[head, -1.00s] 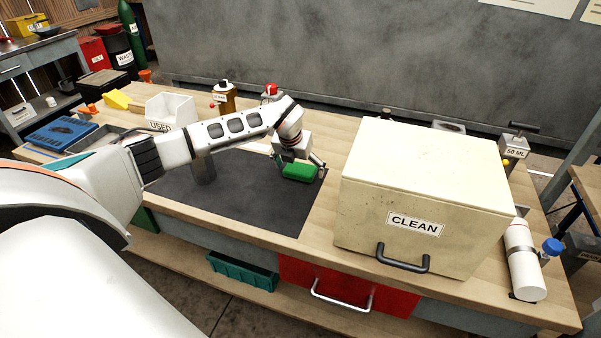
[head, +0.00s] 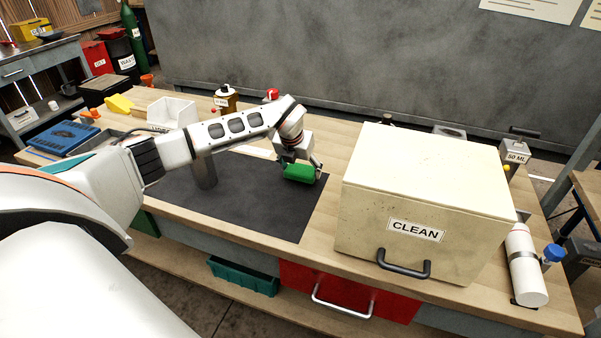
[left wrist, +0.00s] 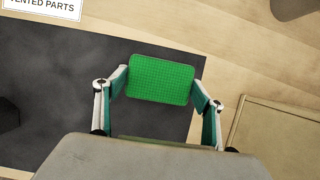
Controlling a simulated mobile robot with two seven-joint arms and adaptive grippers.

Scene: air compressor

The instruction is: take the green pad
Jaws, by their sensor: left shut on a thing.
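The green pad (head: 299,173) is a small, rounded green block above the right part of the dark mat (head: 240,205) in the head view. It also shows in the left wrist view (left wrist: 161,79), between the two fingers. My left gripper (head: 302,166) is shut on the green pad, with a finger at each of its short sides; the fingers also show in the left wrist view (left wrist: 160,84). I cannot tell exactly how far the pad is from the mat. My right gripper is not in view.
A large cream box marked CLEAN (head: 430,190) stands close to the right of the mat. A white bin (head: 172,112), a brown bottle (head: 226,98) and a blue case (head: 67,137) stand further back left. A white cylinder (head: 526,265) is at the right edge.

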